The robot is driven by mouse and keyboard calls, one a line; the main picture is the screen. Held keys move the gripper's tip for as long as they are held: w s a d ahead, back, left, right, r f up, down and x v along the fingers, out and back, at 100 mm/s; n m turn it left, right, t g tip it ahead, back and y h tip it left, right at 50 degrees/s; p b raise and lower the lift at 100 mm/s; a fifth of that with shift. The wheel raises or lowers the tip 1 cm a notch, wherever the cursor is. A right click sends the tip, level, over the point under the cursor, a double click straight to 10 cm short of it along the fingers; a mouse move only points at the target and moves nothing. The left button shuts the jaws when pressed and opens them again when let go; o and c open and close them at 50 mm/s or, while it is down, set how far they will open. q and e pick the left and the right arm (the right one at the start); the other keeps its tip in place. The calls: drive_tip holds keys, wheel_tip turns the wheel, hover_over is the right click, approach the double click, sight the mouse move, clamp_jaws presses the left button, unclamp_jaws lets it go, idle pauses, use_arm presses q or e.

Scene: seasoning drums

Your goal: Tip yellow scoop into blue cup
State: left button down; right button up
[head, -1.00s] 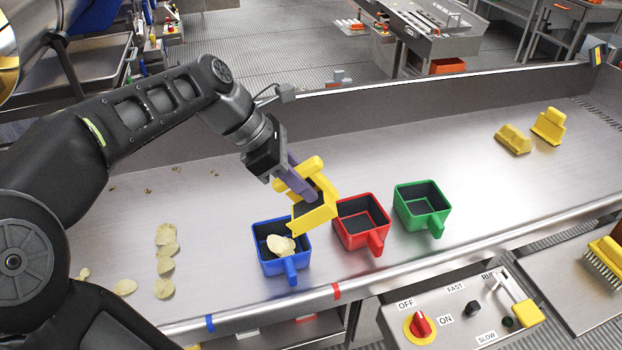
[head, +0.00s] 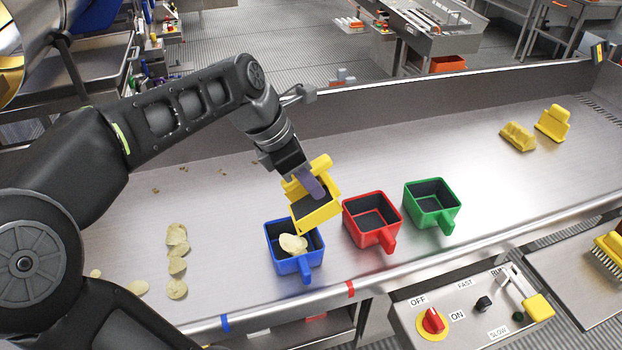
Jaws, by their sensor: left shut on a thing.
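The blue cup (head: 299,266) stands on the steel tray, its handle toward the front edge. Pale chips (head: 293,243) lie in it. My left gripper (head: 308,184) is shut on the yellow scoop (head: 318,216) and holds it above the blue cup's back right side. The scoop is tilted, its dark inside facing me, and it looks empty. Its lower edge is over or close to the cup's rim; I cannot tell if they touch. My right gripper is not in view.
A red cup (head: 386,235) and a green cup (head: 449,213) stand to the right. Several loose chips (head: 177,253) lie on the steel tray (head: 220,225) at left. Yellow tools (head: 552,123) sit at the far right. A control panel (head: 470,318) is in front.

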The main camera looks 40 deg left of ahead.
sight(329, 166)
use_arm(q)
drive_tip(key=shift+w+d+g+p, duration=0.25)
drive_tip(key=shift+w+g+p, duration=0.15)
drive_tip(key=shift+p, duration=0.3)
drive_tip(key=shift+w+d+f+g+y+p, duration=0.25)
drive_tip(key=shift+w+d+g+y+p, duration=0.35)
drive_tip(key=shift+p, duration=0.6)
drive_tip(key=g+p, duration=0.1)
drive_tip(key=p, duration=0.1)
drive_tip(key=r+y+p, duration=0.1)
drive_tip(key=p, duration=0.2)
drive_tip(key=shift+w+d+r+g, duration=0.15)
drive_tip(key=shift+w+r+g, duration=0.15)
drive_tip(key=shift+w+g, duration=0.1)
drive_tip(key=shift+w+d+r+y+p, duration=0.1)
drive_tip(key=shift+w+y+p, duration=0.15)
drive_tip(key=shift+p, duration=0.2)
drive_tip(key=shift+g, duration=0.3)
drive_tip(key=shift+s, duration=0.1)
